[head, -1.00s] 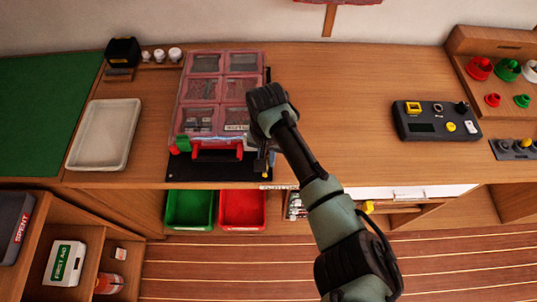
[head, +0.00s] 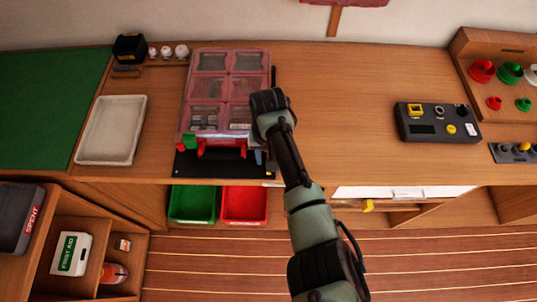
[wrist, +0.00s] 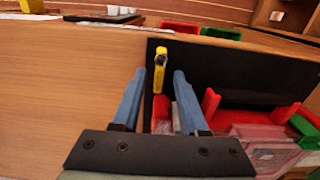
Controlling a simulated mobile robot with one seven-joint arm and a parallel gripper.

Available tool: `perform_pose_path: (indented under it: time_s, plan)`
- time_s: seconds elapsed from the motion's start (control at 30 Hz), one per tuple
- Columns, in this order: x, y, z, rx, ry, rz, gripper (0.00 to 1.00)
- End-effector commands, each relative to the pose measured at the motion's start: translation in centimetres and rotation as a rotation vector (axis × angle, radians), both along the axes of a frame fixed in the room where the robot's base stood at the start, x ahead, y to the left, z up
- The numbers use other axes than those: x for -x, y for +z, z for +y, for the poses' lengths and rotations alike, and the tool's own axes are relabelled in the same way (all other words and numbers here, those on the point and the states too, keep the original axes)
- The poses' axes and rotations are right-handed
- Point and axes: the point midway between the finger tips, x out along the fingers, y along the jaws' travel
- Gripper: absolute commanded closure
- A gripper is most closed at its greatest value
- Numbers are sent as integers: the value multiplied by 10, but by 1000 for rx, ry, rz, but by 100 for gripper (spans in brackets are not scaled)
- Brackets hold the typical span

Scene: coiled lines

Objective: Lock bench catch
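A small yellow catch (wrist: 160,66) with a dark spot at its upper end sits on the black mat (wrist: 220,75), near the mat's edge, in the wrist view. My gripper (wrist: 160,84) is open, its two blue fingers on either side of the catch's line, with nothing seen held. Whether the fingertips touch the catch I cannot tell. In the head view my gripper (head: 258,158) points down at the front right corner of the mat (head: 215,164) and hides the catch. A red case (head: 228,88) with clear-lidded compartments lies behind, its red handle (head: 222,144) and green latch (head: 190,142) facing front.
A green bin (head: 192,203) and a red bin (head: 245,204) stand below the bench edge. A pale tray (head: 110,130) is to the left. A dark control box (head: 437,122) lies to the right. The bench between case and box is clear.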

Motion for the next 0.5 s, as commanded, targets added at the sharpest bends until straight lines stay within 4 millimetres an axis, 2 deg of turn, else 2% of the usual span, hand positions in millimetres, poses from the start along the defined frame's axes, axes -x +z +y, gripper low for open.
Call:
perform_pose_path:
  time_s: [0.33,0.5]
  plan:
    - [0,2,-1,1,-2,0,55]
    - [-1,23,0,0,-2,-3,55]
